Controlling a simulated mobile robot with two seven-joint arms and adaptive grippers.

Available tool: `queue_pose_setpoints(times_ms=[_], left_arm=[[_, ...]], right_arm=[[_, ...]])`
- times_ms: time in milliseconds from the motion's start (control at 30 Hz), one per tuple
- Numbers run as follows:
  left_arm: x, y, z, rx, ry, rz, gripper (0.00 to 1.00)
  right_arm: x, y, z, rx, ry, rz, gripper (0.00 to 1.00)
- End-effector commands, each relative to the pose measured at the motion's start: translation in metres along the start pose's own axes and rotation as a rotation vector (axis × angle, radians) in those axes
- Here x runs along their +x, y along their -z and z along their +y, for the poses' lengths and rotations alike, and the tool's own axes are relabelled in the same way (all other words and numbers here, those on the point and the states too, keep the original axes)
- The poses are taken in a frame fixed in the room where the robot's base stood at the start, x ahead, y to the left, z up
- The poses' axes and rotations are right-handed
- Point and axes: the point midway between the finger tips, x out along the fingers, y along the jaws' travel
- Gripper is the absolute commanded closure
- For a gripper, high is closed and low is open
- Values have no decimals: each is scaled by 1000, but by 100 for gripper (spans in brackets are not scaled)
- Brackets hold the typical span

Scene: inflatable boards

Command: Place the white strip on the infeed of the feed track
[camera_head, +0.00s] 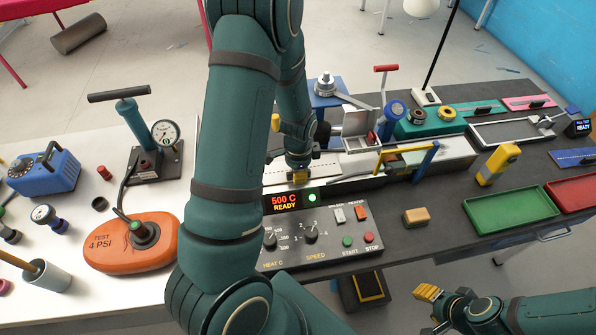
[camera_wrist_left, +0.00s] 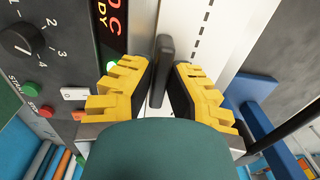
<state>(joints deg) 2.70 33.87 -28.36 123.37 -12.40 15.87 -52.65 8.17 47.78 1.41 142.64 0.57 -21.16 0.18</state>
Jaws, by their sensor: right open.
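The feed track (camera_head: 455,150) runs along the machine on the dark bench, with a pale bed. A white surface with a dashed line (camera_wrist_left: 199,40) shows in the left wrist view; I cannot tell whether it is the white strip or the track bed. My left gripper (camera_head: 298,177) is low over the machine's left end, behind the red display. In the left wrist view its yellow fingers (camera_wrist_left: 160,80) stand apart on both sides of a dark upright bar (camera_wrist_left: 165,55), with narrow gaps. My right gripper (camera_head: 440,308) is open and empty in front of the bench.
The control panel (camera_head: 318,235) with knobs and buttons stands in front of my left gripper. A yellow bracket (camera_head: 412,160) rises over the track. A tan block (camera_head: 416,216), a green tray (camera_head: 510,210) and a red tray (camera_head: 575,193) lie to the right. My left arm hides part of the bench.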

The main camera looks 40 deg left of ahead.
Motion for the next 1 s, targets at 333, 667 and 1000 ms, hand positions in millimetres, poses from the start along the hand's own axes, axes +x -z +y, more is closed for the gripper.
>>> queue_pose_setpoints(times_ms=[333, 667, 1000], left_arm=[[-1, 0, 0, 0, 0, 0, 66], [-40, 1, -1, 0, 4, 5, 66], [-105, 1, 0, 1, 3, 4, 66]], right_arm=[[0, 0, 0, 0, 0, 0, 53], [-8, 1, -3, 0, 1, 0, 53], [-16, 2, -5, 0, 3, 0, 53]])
